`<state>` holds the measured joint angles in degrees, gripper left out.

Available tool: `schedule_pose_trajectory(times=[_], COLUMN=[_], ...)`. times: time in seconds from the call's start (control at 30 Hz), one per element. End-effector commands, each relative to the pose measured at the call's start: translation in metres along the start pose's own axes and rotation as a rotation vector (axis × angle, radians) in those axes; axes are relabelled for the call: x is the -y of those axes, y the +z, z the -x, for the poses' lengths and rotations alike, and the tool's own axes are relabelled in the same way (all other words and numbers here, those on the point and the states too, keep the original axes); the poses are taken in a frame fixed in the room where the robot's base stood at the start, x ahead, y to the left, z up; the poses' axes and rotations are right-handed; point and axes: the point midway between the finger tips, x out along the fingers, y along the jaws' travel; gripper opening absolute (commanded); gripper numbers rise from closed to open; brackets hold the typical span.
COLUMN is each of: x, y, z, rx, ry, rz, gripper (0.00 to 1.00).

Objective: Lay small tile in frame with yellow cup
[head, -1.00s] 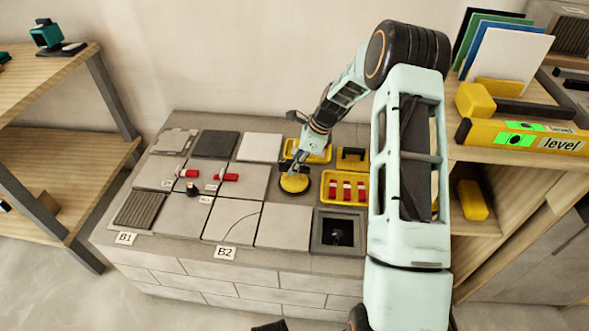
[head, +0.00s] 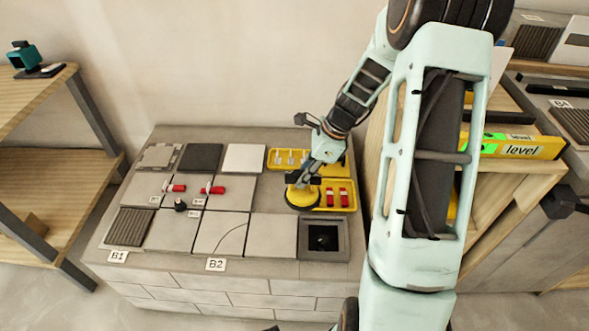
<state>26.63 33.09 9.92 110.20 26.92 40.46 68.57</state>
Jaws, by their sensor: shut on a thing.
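The yellow cup (head: 303,199) is a round yellow suction pad with a dark handle. My gripper (head: 304,181) is shut on its handle and holds it upright over the left part of the yellow tray of red pieces. I cannot tell whether a tile is on the cup's underside, which is hidden. The frame (head: 310,255) is a dark grey square at the bench's front right, with a black recess and a small dark thing in it. It is below and right of the cup in the head view. I cannot single out the small tile.
Several grey tiles (head: 272,232) cover the bench, with red clamps (head: 213,189) and a black knob (head: 180,206) on them. A white tile (head: 244,158) and dark tile (head: 201,157) lie behind. The yellow tray (head: 348,198) and a yellow level (head: 520,147) are at right.

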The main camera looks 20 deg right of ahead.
Motion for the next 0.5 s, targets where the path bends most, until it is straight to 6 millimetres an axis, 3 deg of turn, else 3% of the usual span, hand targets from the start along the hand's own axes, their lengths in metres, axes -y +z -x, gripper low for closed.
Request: schedule_pose_trajectory(times=[0.27, 0.5], x=[-0.009, -0.019], y=[0.008, 0.044], z=[0.011, 0.027], rx=[0.001, 0.000], ry=[0.046, 0.241], rz=[0.123, 0.596], gripper=[0.00, 0.00])
